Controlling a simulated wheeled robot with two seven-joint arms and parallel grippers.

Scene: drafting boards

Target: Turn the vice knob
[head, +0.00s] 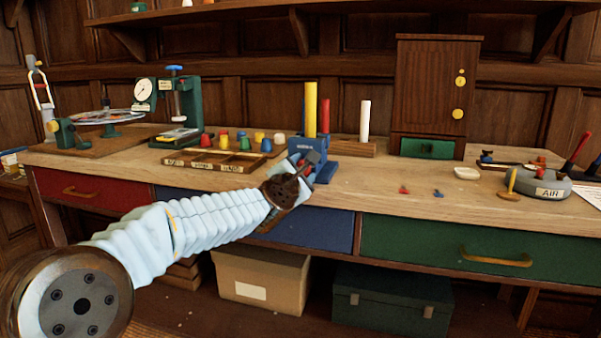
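A blue block-shaped fixture with a lower blue part (327,170) stands at the bench's front edge; it looks like the vice. A yellow rod (310,108) and a red rod (325,116) stand upright at it. I cannot make out a knob on it; my gripper covers part of its front. My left gripper (308,162) reaches up to that front from the lower left. Its fingers are small and dark against the fixture, so I cannot tell whether they touch or grip anything. My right gripper is not in view.
The wooden bench (375,190) has a labelled tray (210,162) and several coloured pieces left of the fixture. A green gauge press (187,108) stands further left. A wooden cabinet (435,85) is behind right. Bare bench top lies right of the fixture, with two small bits.

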